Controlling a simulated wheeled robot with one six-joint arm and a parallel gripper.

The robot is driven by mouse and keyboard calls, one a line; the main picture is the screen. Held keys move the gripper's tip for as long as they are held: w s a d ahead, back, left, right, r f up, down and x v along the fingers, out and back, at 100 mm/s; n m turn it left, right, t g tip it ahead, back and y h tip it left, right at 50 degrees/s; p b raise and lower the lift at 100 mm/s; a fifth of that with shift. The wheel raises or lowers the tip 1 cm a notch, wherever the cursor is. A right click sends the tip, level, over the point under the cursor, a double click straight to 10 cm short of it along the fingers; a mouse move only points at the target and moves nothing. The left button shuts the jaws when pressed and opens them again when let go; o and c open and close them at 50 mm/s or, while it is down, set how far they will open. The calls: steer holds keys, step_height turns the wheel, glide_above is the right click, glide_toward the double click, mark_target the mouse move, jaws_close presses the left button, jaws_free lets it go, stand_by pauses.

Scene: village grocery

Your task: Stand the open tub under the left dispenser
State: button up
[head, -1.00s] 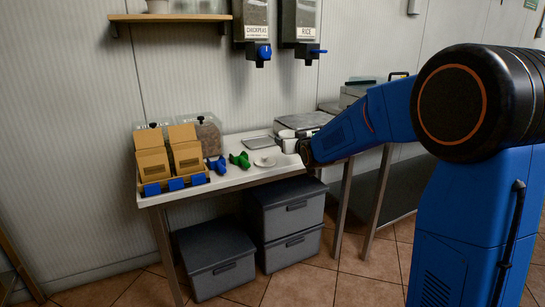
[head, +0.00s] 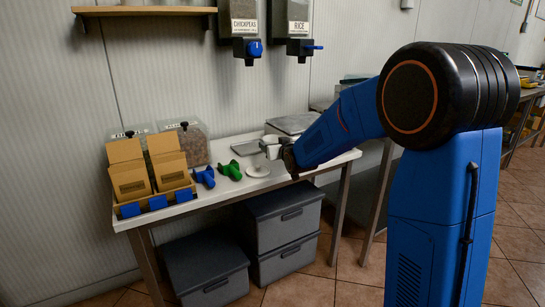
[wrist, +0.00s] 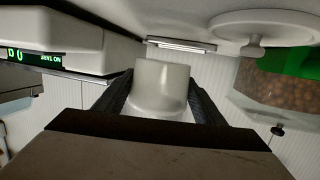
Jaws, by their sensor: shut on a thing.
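The white tub (head: 272,148) is in my gripper (head: 282,154), over the right part of the white counter. In the wrist view the tub (wrist: 160,84) sits between both dark fingers of my gripper (wrist: 158,98), which are shut on it. I cannot tell whether its base touches the counter. The left dispenser (head: 238,22), labelled CHICKPEAS, hangs on the wall with a blue handle, up and left of the tub. A flat metal plate (head: 246,148) lies on the counter below it. A white round lid with a knob (head: 257,170) lies left of my gripper.
The RICE dispenser (head: 291,22) hangs to the right. A scale (wrist: 55,40) with a green display is close beside the tub in the wrist view. Green (head: 231,170) and blue (head: 205,176) scoops, brown boxes (head: 128,172) and clear bins (head: 188,142) fill the counter's left.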

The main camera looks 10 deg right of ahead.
mark_target(274, 163)
steer(key=shift+f, duration=2.2)
steer(key=shift+f, duration=0.15)
steer(key=o, duration=1)
steer(key=shift+s+r, duration=0.1)
steer(key=shift+r, duration=0.1)
steer(key=v, duration=1.2)
